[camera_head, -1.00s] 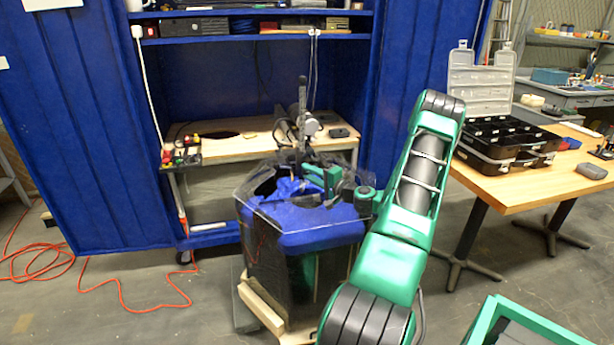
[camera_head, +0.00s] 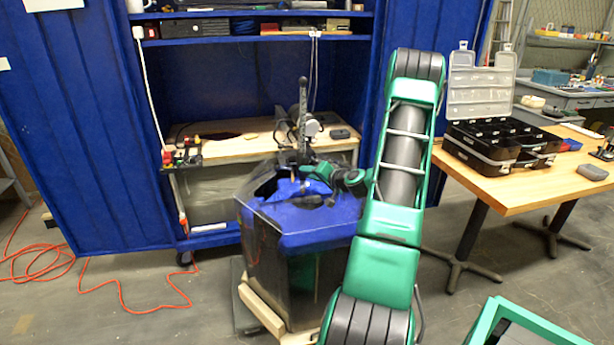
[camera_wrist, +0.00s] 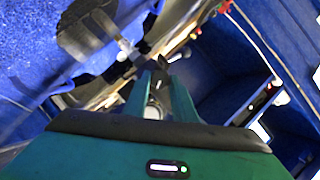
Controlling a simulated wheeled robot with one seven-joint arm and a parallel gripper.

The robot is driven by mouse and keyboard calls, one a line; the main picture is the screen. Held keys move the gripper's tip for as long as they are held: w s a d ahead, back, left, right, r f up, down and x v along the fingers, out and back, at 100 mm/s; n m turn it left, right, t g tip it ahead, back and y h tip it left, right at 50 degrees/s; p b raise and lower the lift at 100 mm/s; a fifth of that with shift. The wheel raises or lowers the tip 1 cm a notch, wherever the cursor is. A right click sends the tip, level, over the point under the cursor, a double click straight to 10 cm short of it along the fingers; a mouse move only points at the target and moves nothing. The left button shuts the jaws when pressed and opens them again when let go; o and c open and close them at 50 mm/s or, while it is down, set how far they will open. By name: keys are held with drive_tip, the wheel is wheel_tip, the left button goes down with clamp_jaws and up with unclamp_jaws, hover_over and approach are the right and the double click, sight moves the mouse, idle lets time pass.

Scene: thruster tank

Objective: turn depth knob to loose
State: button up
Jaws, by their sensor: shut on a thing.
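The tank (camera_head: 270,268) stands in the middle of the head view, clear-walled with blue inside. A dark upright post with a silver round part (camera_head: 313,127) rises above its back edge. My gripper (camera_head: 306,171) reaches over the tank from the right, close to the base of that post. In the wrist view my gripper (camera_wrist: 152,72) is shut on a small dark piece, which looks like the depth knob (camera_wrist: 147,64). A thin metal shaft runs from there towards a grey cylinder (camera_wrist: 88,38). The knob's setting and marks are too small to read.
A wooden bench (camera_head: 235,148) stands behind the tank inside a blue-curtained frame. A table (camera_head: 500,178) with an open black case (camera_head: 503,140) stands on the right. An orange cable (camera_head: 130,308) lies on the floor at the left.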

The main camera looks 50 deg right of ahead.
drive_tip(key=shift+n, duration=0.3)
drive_tip(key=o, duration=1)
drive_tip(key=shift+o, duration=0.2)
drive_tip(key=v, duration=1)
drive_tip(key=shift+s+r, duration=0.15)
drive_tip(key=shift+s, duration=0.05)
drive_tip(key=shift+a, duration=0.15)
